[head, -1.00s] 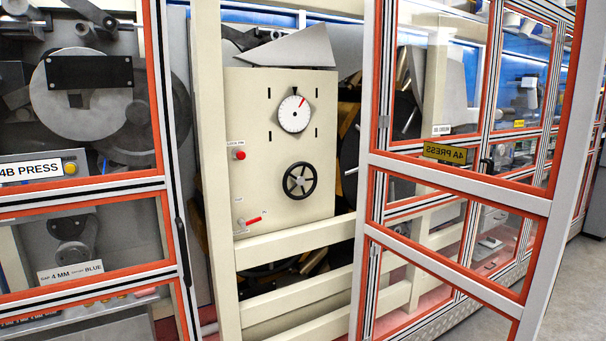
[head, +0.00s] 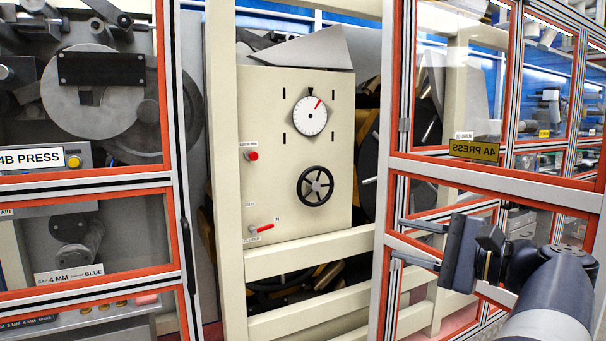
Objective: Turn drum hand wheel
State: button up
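The drum hand wheel (head: 301,186) is a black spoked wheel on the cream machine panel (head: 262,110), in the middle of the head view. Above it is a white round dial (head: 310,116) with a red pointer and a black mark over its top. My gripper (head: 398,240) is at the lower right, pointing left, with its two thin fingers spread apart and nothing between them. In the picture it is to the right of and below the wheel, apart from it, in front of the open door's frame.
An orange-edged glazed door (head: 500,176) marked 4A PRESS stands open on the right. A closed 4B PRESS door (head: 90,180) is on the left. A red button (head: 252,156) and a red-handled lever (head: 262,228) sit left of the wheel. Cream rails (head: 310,252) cross below the panel.

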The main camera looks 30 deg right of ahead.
aim_at(314, 186)
jog(key=i+l+u, duration=0.1)
jog(key=i+l, duration=0.55)
jog(key=i, duration=0.25)
jog(key=i+l, duration=0.75)
jog(key=i+j+u, duration=0.05)
jog(key=i, duration=0.1)
